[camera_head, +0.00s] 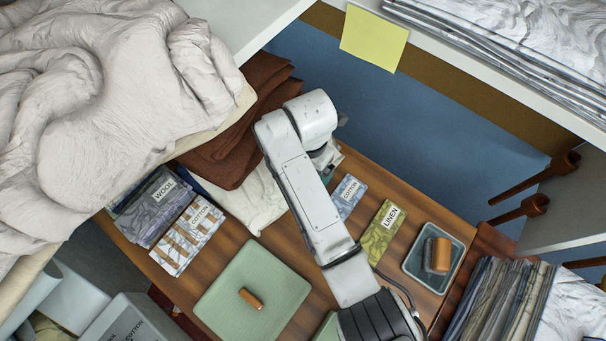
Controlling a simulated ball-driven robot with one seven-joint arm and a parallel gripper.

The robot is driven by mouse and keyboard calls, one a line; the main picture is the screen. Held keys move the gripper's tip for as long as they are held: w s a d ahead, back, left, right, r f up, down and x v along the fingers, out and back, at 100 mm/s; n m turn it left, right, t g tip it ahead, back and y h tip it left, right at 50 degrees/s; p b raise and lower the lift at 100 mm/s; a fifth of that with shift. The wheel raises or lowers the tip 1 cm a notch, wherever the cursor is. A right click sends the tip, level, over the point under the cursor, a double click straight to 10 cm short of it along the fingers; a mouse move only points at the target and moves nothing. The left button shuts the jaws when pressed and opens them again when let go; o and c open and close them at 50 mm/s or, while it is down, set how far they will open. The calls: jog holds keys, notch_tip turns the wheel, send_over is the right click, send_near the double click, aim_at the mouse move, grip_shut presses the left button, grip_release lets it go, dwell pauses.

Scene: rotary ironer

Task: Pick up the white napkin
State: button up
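A white napkin (243,199) lies crumpled on the wooden table, left of my arm and just below the brown folded cloths. Part of it is hidden under or behind my arm. My gripper (328,158) is at the far end of my white arm, near the upper right part of the white cloth. My own arm links cover most of it, so its fingers are not clear. I cannot tell whether it touches the napkin.
Brown cloths (238,140) lie above the napkin. Fabric samples marked wool (150,207), cotton (187,236) and linen (382,231) lie around. A green mat (225,300) and a grey tray (411,262) sit on the table. A large white bedding heap (110,100) rises at left.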

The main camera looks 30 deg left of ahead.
jog(key=shift+c, duration=0.4)
jog(key=c, duration=1)
jog(key=shift+c, duration=0.3)
jog(key=shift+r, duration=0.45)
notch_tip(320, 180, up, 2)
jog(key=shift+r+b, duration=0.15)
jog(key=shift+b, duration=0.25)
jog(key=s+d+r+p, duration=0.1)
jog(key=s+r+p, duration=0.8)
jog(key=s, duration=0.4)
jog(key=shift+s+d+r, duration=0.3)
jog(key=shift+s+r, duration=0.05)
jog(key=shift+r, duration=0.1)
